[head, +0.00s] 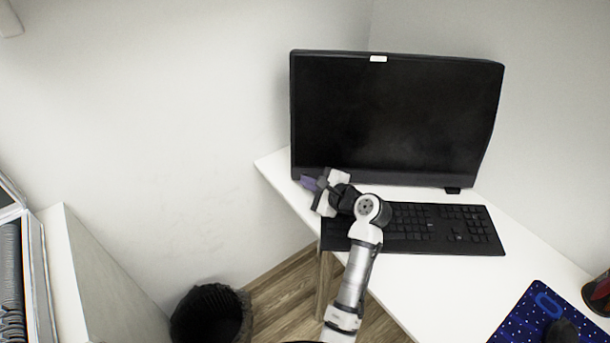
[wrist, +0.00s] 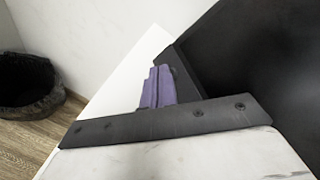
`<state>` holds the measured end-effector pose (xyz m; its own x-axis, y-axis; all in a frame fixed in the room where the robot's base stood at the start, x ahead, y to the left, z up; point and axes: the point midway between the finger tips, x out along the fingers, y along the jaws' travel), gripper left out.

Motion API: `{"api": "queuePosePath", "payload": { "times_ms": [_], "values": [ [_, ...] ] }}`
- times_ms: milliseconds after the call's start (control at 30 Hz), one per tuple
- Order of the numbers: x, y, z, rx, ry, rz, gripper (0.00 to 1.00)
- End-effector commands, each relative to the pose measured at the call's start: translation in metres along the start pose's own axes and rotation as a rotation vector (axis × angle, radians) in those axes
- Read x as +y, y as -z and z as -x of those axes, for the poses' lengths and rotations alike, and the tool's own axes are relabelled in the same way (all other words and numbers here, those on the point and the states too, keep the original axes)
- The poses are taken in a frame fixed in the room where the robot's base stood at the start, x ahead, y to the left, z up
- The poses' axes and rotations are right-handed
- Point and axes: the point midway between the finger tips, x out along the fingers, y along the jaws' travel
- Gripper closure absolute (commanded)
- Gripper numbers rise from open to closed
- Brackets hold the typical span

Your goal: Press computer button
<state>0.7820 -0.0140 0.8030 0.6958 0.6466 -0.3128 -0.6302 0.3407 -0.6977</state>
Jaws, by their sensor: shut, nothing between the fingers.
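The computer (head: 395,115) is a black all-in-one screen, dark, standing at the back of the white desk. No button can be made out on it. My gripper (head: 308,183) is shut and empty, with purple fingertips, in front of the screen's lower left corner. In the wrist view my gripper's purple fingers (wrist: 158,84) are together beside the lower edge of the computer (wrist: 262,50). I cannot tell whether they touch it. My arm covers part of the keyboard.
A black keyboard (head: 446,229) lies on the white desk (head: 405,290) in front of the screen. A dark mouse (head: 562,331) rests on a blue mat (head: 527,309) at right. A black bin (head: 211,315) stands on the floor, left of the desk. A white wall is behind.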

Motion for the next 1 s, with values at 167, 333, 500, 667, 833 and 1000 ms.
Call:
{"api": "queuePosePath", "payload": {
  "times_ms": [167, 333, 500, 667, 833, 1000],
  "values": [
    [-0.0015, 0.0009, -0.0015, 0.0, 0.0, 0.0, 1.0],
    [-0.0026, 0.0019, -0.0029, 0.0, 0.0, 0.001, 1.0],
    [-0.0038, 0.0029, -0.0042, 0.0, 0.0, 0.001, 1.0],
    [-0.0044, 0.0041, -0.0055, 0.0, 0.0, 0.0, 1.0],
    [-0.004, 0.0043, -0.0055, 0.001, 0.0, 0.0, 1.0],
    [-0.0035, 0.0031, -0.0043, 0.001, 0.0, -0.001, 1.0]
  ]
}}
